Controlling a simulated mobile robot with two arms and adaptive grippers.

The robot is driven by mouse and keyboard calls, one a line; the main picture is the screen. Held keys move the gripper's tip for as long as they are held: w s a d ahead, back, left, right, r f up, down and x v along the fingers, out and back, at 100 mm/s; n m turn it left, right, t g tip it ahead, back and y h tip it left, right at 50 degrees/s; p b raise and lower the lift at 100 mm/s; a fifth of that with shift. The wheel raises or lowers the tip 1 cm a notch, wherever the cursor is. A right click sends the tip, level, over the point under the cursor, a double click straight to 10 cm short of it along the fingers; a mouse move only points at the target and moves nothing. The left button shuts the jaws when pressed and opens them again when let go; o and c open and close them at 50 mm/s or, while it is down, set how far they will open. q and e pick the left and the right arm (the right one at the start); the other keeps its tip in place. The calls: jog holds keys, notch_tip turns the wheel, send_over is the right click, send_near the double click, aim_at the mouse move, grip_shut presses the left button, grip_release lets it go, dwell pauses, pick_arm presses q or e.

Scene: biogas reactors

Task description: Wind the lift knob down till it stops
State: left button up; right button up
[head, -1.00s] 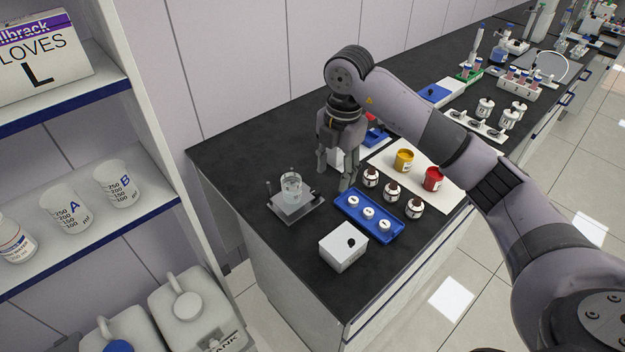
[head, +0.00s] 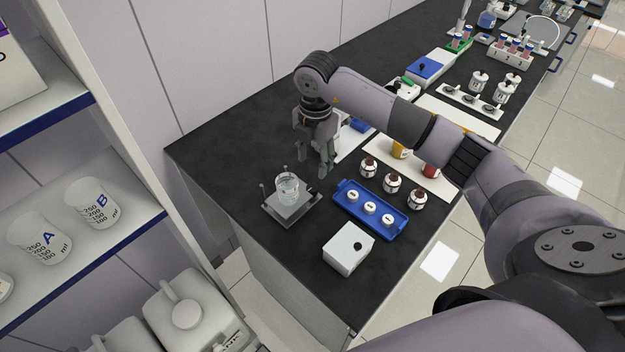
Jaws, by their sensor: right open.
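A white box (head: 340,257) with a small dark round knob (head: 358,246) on it stands near the bench's front corner. I cannot tell for sure that this is the lift knob. A small grey platform (head: 285,212) with thin upright posts stands to its upper left and carries a clear glass beaker (head: 288,188). My right gripper (head: 313,164) is open and empty, pointing down above the bench, just behind and right of the beaker. It appears apart from the beaker and the box. My left gripper is not in view.
A blue tray (head: 347,186) with several white-capped items lies right of the platform. A shelf (head: 120,232) with beakers is at left. The bench's left end is clear.

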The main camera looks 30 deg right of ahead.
aim_at(312, 187)
jog(key=f, duration=0.3)
jog(key=f+p, duration=0.1)
jog(key=f, duration=0.5)
jog(key=shift+w+f+p, duration=0.15)
jog(key=shift+w+p, duration=0.1)
jog(key=shift+p, duration=0.15)
jog(key=shift+f, duration=0.45)
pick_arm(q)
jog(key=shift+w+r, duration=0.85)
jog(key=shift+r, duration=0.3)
